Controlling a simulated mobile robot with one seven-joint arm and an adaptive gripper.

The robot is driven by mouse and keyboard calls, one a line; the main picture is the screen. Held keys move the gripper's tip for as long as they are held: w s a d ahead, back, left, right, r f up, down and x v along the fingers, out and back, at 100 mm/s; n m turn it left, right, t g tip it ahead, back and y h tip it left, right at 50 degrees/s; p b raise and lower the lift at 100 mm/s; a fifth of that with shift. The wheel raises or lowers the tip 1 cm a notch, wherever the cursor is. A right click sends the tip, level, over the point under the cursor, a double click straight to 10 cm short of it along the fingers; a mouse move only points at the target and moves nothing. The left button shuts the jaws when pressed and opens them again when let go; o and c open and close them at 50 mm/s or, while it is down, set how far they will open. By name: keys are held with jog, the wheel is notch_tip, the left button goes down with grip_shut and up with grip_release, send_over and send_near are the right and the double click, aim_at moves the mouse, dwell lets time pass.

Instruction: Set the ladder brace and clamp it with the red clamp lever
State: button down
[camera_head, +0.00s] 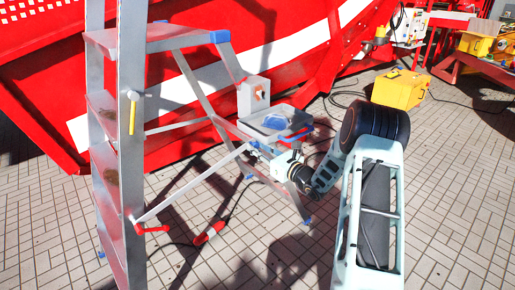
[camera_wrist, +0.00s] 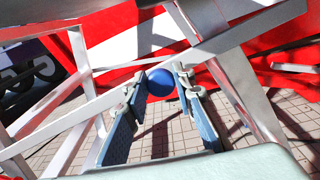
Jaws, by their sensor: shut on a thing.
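The grey stepladder (camera_head: 131,130) stands open at the left. Its ladder brace (camera_head: 190,185) is a thin silver bar, running from the front rail up and right toward the rear legs. The red clamp lever (camera_head: 152,229) sits at the brace's lower left end on the front rail. My gripper (camera_head: 252,149) is at the brace's upper right end, beside the rear leg. In the wrist view my gripper (camera_wrist: 160,88) has a blue ball knob (camera_wrist: 160,80) between its fingertips, and a silver bar passes behind the knob. Whether the brace end is seated cannot be told.
A grey tray (camera_head: 272,122) is at the rear legs, above my gripper. A red machine (camera_head: 200,80) with a white stripe stands close behind the ladder. A red-ended cable (camera_head: 208,234) lies on the paving. A yellow box (camera_head: 401,89) stands at the back right.

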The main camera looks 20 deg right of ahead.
notch_tip(320, 180, down, 16)
jog(key=m+b, duration=0.4)
jog(key=b, duration=0.2)
jog(key=shift+w+d+r, duration=0.15)
jog(key=shift+d, duration=0.3)
jog(key=c, duration=1.7)
grip_release()
jog(key=shift+f, duration=0.2)
jog(key=shift+o, duration=0.4)
jog(key=shift+r, duration=0.15)
jog(key=shift+d, duration=0.1)
jog(key=v, duration=1.2)
